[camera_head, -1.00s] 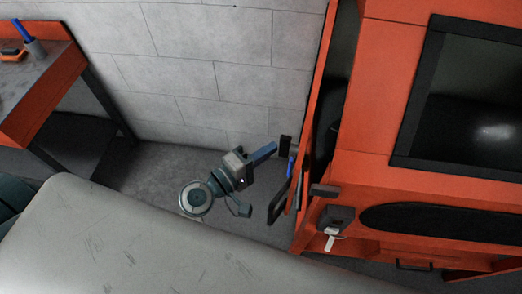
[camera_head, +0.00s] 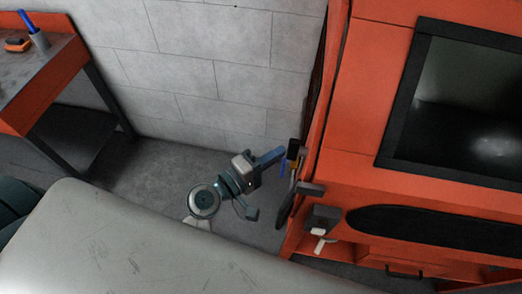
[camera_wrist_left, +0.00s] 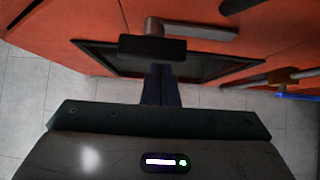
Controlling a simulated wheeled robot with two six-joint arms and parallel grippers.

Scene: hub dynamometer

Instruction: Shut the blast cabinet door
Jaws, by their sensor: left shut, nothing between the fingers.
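The orange blast cabinet (camera_head: 365,60) fills the right of the head view. I cannot tell whether a thin gap is left. In the left wrist view the gripper's dark tip (camera_wrist_left: 152,47) is in front of the orange panel; contact is unclear. My right gripper is out of view.
A dark latch block (camera_head: 322,218) with a white key-like lever (camera_head: 320,240) sits on the cabinet front. An orange and grey bench (camera_head: 45,105) stands at the left against the block wall (camera_head: 200,60). Floor is clear between bench and cabinet.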

